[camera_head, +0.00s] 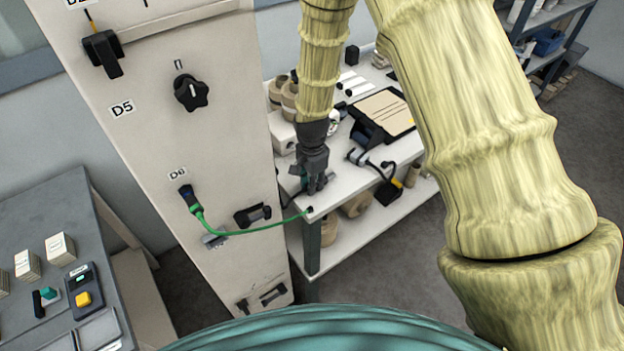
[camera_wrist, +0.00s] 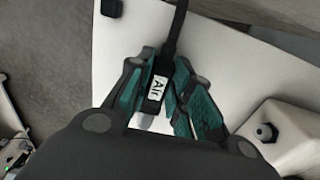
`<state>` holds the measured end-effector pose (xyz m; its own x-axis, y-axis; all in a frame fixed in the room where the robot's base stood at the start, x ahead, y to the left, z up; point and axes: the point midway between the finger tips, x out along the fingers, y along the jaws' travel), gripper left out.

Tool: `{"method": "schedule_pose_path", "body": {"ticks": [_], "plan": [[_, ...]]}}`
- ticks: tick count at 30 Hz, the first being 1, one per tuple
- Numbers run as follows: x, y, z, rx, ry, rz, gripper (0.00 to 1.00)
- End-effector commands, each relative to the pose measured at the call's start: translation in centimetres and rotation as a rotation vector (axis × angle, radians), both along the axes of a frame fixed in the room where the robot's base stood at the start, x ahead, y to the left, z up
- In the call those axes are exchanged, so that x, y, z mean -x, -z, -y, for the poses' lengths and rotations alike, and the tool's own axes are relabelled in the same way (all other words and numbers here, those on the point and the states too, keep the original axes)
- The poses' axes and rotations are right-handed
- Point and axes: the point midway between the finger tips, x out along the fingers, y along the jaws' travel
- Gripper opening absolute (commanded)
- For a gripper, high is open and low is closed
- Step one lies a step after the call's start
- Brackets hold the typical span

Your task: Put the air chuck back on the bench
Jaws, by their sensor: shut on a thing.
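The air chuck (camera_wrist: 158,88) is a dark, slim tool with a white "Air" label. It lies between the teal-padded fingers of my gripper (camera_wrist: 160,75), which is shut on it. A black hose runs from it toward the top of the wrist view. In the head view my gripper (camera_head: 313,182) points down over the near-left corner of the white bench (camera_head: 335,196). The chuck is mostly hidden there by the fingers. The bench top (camera_wrist: 235,70) lies below the fingers in the wrist view; I cannot tell whether the chuck touches it.
A tall white panel (camera_head: 225,165) stands left of the bench. A green hose (camera_head: 250,230) runs from its D6 port to the bench corner. A white box (camera_wrist: 288,135) is near my gripper.

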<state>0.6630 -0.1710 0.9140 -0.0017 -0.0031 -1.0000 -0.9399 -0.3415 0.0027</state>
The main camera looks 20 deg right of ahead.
Motion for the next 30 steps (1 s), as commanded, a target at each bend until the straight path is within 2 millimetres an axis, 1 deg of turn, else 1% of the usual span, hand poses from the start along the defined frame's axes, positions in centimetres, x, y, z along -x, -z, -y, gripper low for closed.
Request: {"method": "schedule_pose_path", "body": {"ticks": [13, 14, 15, 17, 25, 30], "plan": [[-0.02, 0.46, -0.01, 0.0, 0.0, 0.001, 0.0], [-0.02, 0.41, -0.01, 0.0, 0.0, 0.001, 0.25], [-0.02, 0.38, -0.01, 0.0, 0.0, 0.001, 0.32], [-0.01, 0.38, -0.01, 0.0, 0.0, 0.001, 0.43], [-0.01, 0.37, -0.01, 0.0, 0.0, 0.001, 0.43], [-0.02, -0.08, -0.01, 0.0, 0.001, 0.001, 0.43]]}}
